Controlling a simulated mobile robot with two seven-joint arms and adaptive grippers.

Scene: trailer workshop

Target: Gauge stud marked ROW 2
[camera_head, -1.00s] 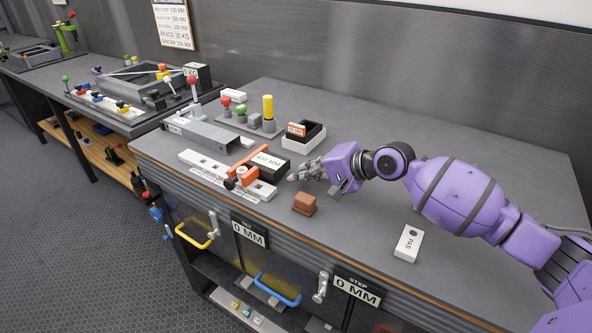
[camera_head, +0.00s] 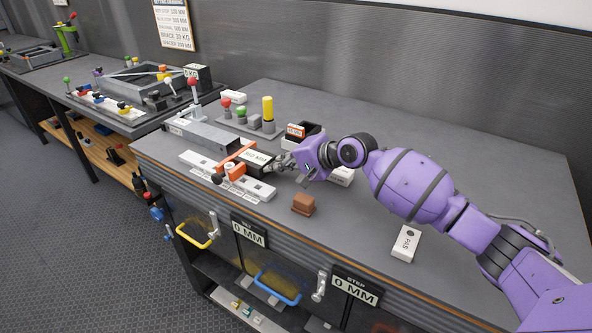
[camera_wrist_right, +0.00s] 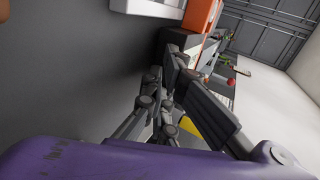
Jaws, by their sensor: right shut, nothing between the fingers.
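A white strip (camera_head: 262,191) with several square openings and small labels lies near the bench's front edge; I cannot read ROW 2 on any label. An orange gauge (camera_head: 236,172) with a knob sits across the strip. Its black box (camera_head: 262,165) with a white MM label lies behind the strip; the box and orange part also show in the wrist view (camera_wrist_right: 203,15). My right gripper (camera_head: 279,164) is shut and empty, its fingertips at the right end of the black box; I cannot tell whether they touch. My left gripper is not in view.
A grey channel block (camera_head: 208,137) lies behind the strip. A plate with red, green and yellow posts (camera_head: 268,110) and an open-topped box (camera_head: 306,139) stand farther back. A brown block (camera_head: 303,203) and a white PAS block (camera_head: 405,243) lie in front. The right bench is mostly clear.

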